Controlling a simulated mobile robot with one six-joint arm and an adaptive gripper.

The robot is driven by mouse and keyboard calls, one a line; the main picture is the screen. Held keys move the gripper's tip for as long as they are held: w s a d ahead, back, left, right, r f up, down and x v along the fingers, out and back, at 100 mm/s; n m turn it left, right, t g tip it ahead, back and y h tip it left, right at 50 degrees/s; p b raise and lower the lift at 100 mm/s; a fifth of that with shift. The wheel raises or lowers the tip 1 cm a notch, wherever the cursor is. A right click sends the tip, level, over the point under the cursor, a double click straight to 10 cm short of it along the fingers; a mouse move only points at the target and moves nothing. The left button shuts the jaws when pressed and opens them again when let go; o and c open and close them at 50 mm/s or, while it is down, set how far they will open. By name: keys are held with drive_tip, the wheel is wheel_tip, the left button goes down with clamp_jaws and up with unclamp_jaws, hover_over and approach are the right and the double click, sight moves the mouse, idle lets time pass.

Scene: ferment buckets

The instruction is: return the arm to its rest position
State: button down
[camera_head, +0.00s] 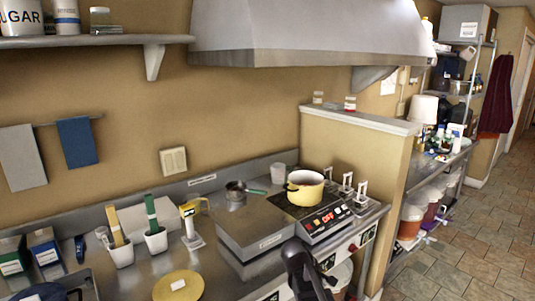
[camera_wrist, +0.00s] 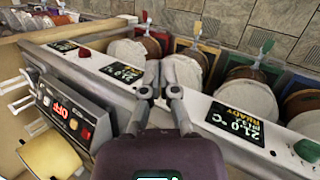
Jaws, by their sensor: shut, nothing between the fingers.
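My gripper (camera_wrist: 159,72) shows in the wrist view with its two grey fingers closed together at the tips. Nothing is between them. The fingertips are in front of a long pale panel (camera_wrist: 190,110) with small digital displays, with no clear sign of contact. In the head view, a dark part of my arm (camera_head: 302,270) rises at the bottom middle, in front of the steel counter. My fingers cannot be made out there.
A yellow pot (camera_head: 305,187) stands on the cooktop beside a control box (camera_head: 325,218) reading OFF. Several pale-topped round buckets (camera_wrist: 240,90) line up behind the panel. A partition wall (camera_head: 358,150) rises behind the cooktop. The tiled floor (camera_head: 470,250) at right is clear.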

drive_tip(key=s+f+m+g+y, duration=0.1)
drive_tip(key=s+f+m+y, duration=0.1)
drive_tip(key=s, duration=0.4)
drive_tip(key=s+f+m+g+y, duration=0.1)
drive_tip(key=s+f+m+y, duration=0.1)
drive_tip(key=s+m+y, duration=0.2)
drive_tip(key=shift+s+a+m+b, duration=0.15)
drive_tip(key=shift+s+m+b, duration=0.2)
drive_tip(key=shift+s+m, duration=1.15)
